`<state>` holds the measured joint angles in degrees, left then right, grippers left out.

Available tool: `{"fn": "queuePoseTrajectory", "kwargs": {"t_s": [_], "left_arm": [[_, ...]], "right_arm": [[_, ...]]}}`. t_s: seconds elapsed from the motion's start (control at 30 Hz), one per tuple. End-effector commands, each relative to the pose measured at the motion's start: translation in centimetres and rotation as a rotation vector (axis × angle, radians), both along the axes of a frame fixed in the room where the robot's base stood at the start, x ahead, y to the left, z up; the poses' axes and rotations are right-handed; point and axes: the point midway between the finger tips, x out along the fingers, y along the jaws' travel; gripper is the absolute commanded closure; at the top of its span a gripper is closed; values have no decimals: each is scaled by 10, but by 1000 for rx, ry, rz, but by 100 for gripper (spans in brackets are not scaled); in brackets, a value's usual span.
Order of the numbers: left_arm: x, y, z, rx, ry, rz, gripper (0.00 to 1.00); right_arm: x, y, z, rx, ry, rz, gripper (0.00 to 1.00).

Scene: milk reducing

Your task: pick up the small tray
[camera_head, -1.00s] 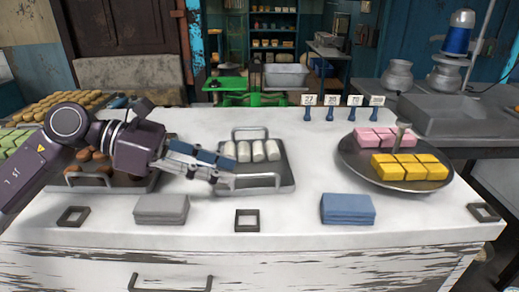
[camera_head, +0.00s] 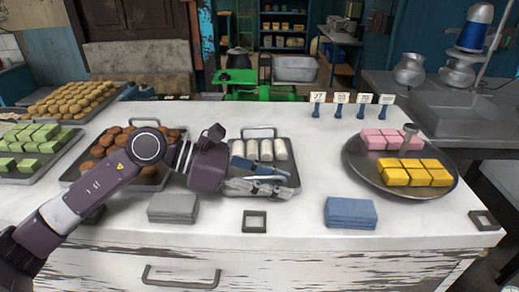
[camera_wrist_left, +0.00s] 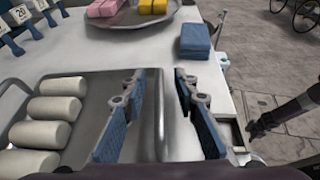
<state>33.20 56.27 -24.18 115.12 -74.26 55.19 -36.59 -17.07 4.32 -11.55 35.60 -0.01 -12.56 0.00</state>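The small tray (camera_head: 293,180) is a grey metal tray with a raised handle at its far end, and it sits mid-counter. Several white rolls (camera_head: 265,150) lie in its far half. My left gripper (camera_head: 268,188) is over the tray's near end and hides part of it. In the left wrist view, my left gripper (camera_wrist_left: 158,82) is open, with blue finger pads on either side of the tray's handle bar (camera_wrist_left: 160,125). A gap shows beside the bar, so the pads are not closed on it.
A tray of brown pieces (camera_head: 123,142) stands close on the left, partly behind my arm. A round plate (camera_head: 440,190) with pink and yellow blocks stands right. Grey cloths (camera_head: 172,208) and blue cloths (camera_head: 350,213) lie near the front edge. Price tags (camera_head: 342,98) stand behind.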

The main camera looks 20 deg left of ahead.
Motion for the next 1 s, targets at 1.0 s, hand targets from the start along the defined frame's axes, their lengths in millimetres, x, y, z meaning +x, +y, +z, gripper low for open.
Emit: {"fn": "queuePoseTrajectory", "kwargs": {"t_s": [1.0], "left_arm": [[7, -19, -9, 1, 1, 0, 100]], "right_arm": [[-3, -7, 12, -8, 4, -1, 60]]}}
